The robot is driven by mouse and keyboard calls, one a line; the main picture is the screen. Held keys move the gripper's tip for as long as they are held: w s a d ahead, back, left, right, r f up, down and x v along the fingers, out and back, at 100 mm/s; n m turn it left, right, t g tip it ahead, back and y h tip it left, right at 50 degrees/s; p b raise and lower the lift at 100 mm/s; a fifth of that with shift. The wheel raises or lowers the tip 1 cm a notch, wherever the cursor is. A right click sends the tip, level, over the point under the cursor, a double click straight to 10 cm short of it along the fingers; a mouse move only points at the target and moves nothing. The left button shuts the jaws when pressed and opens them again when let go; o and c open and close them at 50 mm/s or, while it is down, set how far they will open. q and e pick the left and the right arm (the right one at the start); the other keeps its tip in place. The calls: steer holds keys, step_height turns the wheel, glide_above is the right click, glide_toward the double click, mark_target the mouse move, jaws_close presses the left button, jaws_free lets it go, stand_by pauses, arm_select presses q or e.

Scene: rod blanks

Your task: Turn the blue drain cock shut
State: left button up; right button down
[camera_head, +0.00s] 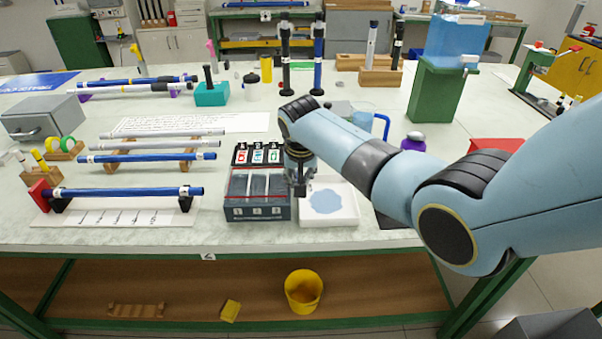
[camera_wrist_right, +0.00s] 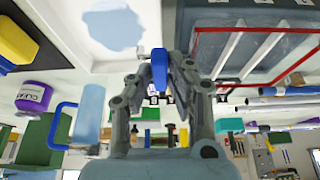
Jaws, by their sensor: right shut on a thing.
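The blue drain cock (camera_wrist_right: 160,66) shows as a small blue handle between my right gripper's fingertips in the right wrist view. My right gripper (camera_wrist_right: 161,58) is shut on it; the fingers cover its sides. In the head view, my right gripper (camera_head: 301,187) points down at the gap between a dark grey box (camera_head: 257,212) and a white tray (camera_head: 345,222). The cock cannot be made out there. How far the cock is turned cannot be told. My left gripper is not in view.
A light-blue puddle (camera_head: 327,201) lies in the white tray. Numbered cards (camera_head: 258,154) stand behind the box. A blue rod (camera_head: 130,193) lies on supports at the left. A water tank (camera_head: 455,42) on a green stand (camera_head: 437,92) is at the back right.

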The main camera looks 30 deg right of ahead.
stand_by(0.4)
steer(key=c, duration=1.3)
jaws_free()
steer(key=shift+r, duration=0.1)
steer(key=shift+v, duration=3.9)
